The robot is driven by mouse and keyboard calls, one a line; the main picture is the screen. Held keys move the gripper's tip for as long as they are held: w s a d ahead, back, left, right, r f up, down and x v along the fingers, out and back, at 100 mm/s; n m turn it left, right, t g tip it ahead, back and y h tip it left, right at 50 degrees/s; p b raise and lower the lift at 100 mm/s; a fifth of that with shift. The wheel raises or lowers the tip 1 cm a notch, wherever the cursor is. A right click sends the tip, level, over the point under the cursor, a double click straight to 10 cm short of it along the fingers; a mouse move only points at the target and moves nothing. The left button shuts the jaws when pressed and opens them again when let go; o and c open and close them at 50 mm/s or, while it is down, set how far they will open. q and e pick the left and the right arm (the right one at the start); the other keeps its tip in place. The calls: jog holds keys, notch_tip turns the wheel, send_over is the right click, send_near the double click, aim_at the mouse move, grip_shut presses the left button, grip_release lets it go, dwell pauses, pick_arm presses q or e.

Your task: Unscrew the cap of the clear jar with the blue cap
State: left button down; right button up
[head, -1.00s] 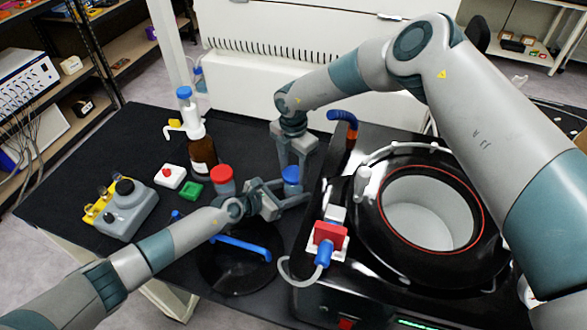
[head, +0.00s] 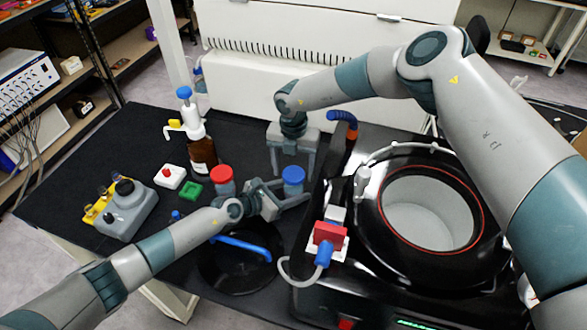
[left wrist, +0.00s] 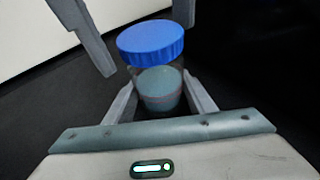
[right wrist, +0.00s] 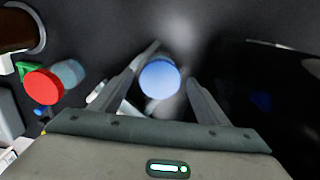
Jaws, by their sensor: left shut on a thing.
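The clear jar (left wrist: 162,92) stands upright with its ribbed blue cap (left wrist: 150,40) on top. The cap also shows in the head view (head: 293,174) and from above in the right wrist view (right wrist: 159,79). My left gripper (head: 290,196) is shut on the jar's body below the cap, coming in from the left. My right gripper (head: 292,168) hangs pointing down at the cap, open. In the right wrist view its fingers stand on either side of the cap, with gaps between. The left wrist view shows the right fingers above and behind the cap.
A red-capped jar (head: 222,178) stands just left of my left gripper. A brown dispenser bottle (head: 201,153) is behind it. The round freeze dryer chamber (head: 425,210), with a red and blue valve (head: 328,236), is at right. A black lid with a blue handle (head: 240,248) lies in front.

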jog(key=shift+r, duration=0.15)
jog(key=shift+r, duration=2.15)
jog(key=shift+c, duration=0.5)
jog(key=shift+r+m, duration=0.9)
jog(key=shift+m, duration=0.3)
jog(key=shift+r+m, duration=0.8)
jog(key=shift+m, duration=0.7)
jog(key=shift+f, duration=0.1)
jog(key=shift+f, duration=3.9)
